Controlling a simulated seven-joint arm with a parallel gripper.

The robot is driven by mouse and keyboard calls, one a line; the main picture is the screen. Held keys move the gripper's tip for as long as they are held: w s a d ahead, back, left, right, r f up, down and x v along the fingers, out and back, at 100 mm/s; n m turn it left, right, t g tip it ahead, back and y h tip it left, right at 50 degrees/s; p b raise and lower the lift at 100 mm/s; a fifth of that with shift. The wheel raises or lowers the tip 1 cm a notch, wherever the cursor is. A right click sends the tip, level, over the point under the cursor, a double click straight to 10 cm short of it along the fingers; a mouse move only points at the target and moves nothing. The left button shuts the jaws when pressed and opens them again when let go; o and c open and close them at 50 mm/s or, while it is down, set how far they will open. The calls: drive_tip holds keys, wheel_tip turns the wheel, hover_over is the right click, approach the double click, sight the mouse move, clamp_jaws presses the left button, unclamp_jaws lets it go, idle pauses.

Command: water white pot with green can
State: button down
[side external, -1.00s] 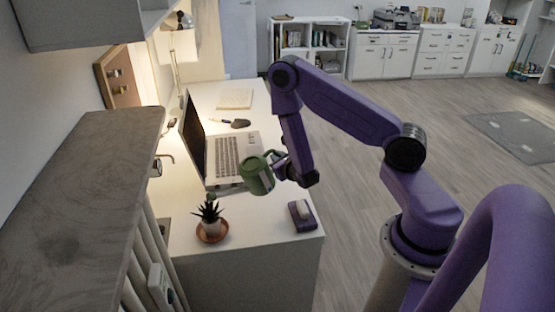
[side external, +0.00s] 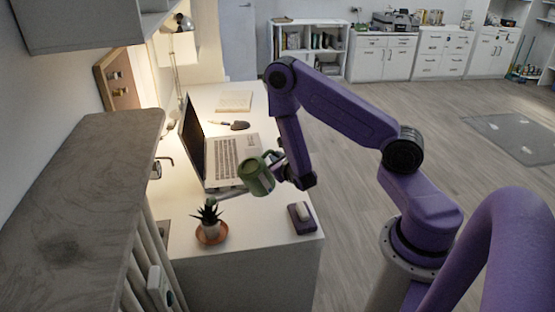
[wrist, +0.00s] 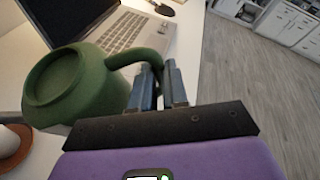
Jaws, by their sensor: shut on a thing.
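The green can (side external: 256,179) is held in the air over the white desk, tilted, with its spout pointing left and down toward the plant. My gripper (side external: 284,171) is shut on the can's handle; in the wrist view the fingers (wrist: 160,86) close on the green handle (wrist: 150,54) and the can's base (wrist: 70,84) faces the camera. The white pot (side external: 210,231) holds a spiky dark plant (side external: 208,212) and stands upright on a terracotta saucer (side external: 222,239). The spout tip is close above the plant; I see no water.
An open laptop (side external: 237,155) stands behind the can. A purple block with a white top (side external: 301,217) lies near the desk's right edge. A trowel-like tool (side external: 239,125) and a book (side external: 235,101) lie farther back. A brown-topped cabinet (side external: 80,190) rises at left.

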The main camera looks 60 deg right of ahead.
drive_tip(key=shift+w+a+r+n+h, duration=0.1)
drive_tip(key=shift+a+r+n+h, duration=0.1)
drive_tip(key=shift+a+r+n, duration=0.2)
drive_tip(key=shift+w+a+r+n+h, duration=0.1)
drive_tip(key=shift+a+r+n+h, duration=0.15)
drive_tip(key=shift+r, duration=0.25)
idle(1.8)
drive_tip(key=shift+d, duration=0.1)
idle(0.9)
drive_tip(key=shift+f, duration=0.1)
drive_tip(key=f+m, duration=0.1)
drive_tip(key=d+f+m+y, duration=0.1)
drive_tip(key=shift+s+d+f+y, duration=0.1)
drive_tip(key=shift+s+f+y, duration=0.1)
drive_tip(key=shift+f+y, duration=0.1)
idle(0.4)
drive_tip(key=shift+r, duration=0.1)
